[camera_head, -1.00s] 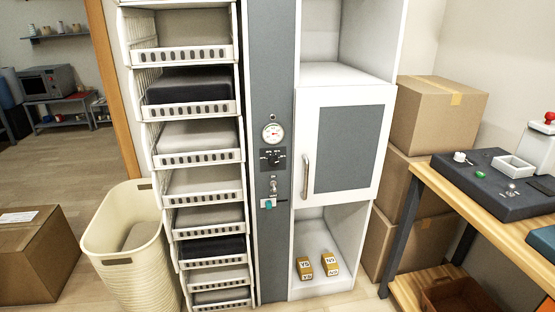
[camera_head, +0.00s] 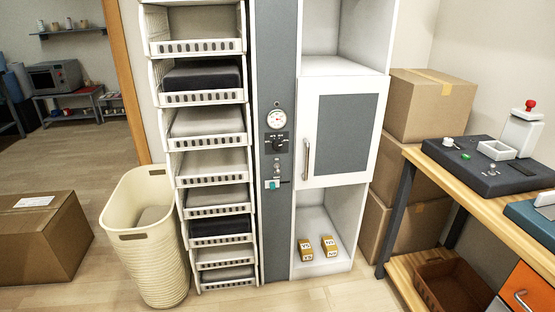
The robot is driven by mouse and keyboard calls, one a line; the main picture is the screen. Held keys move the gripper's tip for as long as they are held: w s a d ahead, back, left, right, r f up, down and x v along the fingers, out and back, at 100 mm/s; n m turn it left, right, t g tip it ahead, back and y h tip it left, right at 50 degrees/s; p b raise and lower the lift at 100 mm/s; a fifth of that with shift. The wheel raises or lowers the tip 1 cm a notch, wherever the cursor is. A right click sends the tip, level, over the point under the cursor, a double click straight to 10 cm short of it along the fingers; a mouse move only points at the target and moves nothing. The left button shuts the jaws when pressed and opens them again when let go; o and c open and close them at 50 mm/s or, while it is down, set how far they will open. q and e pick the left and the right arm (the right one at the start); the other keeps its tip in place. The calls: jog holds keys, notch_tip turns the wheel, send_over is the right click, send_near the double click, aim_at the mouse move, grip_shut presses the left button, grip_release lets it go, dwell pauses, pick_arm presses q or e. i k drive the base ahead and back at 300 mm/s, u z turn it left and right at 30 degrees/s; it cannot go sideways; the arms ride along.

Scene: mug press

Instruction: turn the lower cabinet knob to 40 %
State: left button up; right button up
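The cabinet (camera_head: 276,215) has a grey vertical panel in the middle of the view. On it, from top to bottom, are a round white dial gauge (camera_head: 277,118), a black knob (camera_head: 279,144) on a dark plate with small white marks, a small metal switch (camera_head: 277,171), and a teal-handled part (camera_head: 272,184) on a white strip. The knob's pointer and scale figures are too small to read. Neither of my grippers is in view.
A rack of white trays (camera_head: 207,139) stands left of the panel, a white door (camera_head: 344,130) right. A cream bin (camera_head: 146,235) and a cardboard box (camera_head: 40,238) are on the floor at left. A wooden workbench (camera_head: 481,190) stands at right. Floor in front is partly clear.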

aim_at(276, 144)
jog(key=u, duration=0.75)
jog(key=i, duration=0.35)
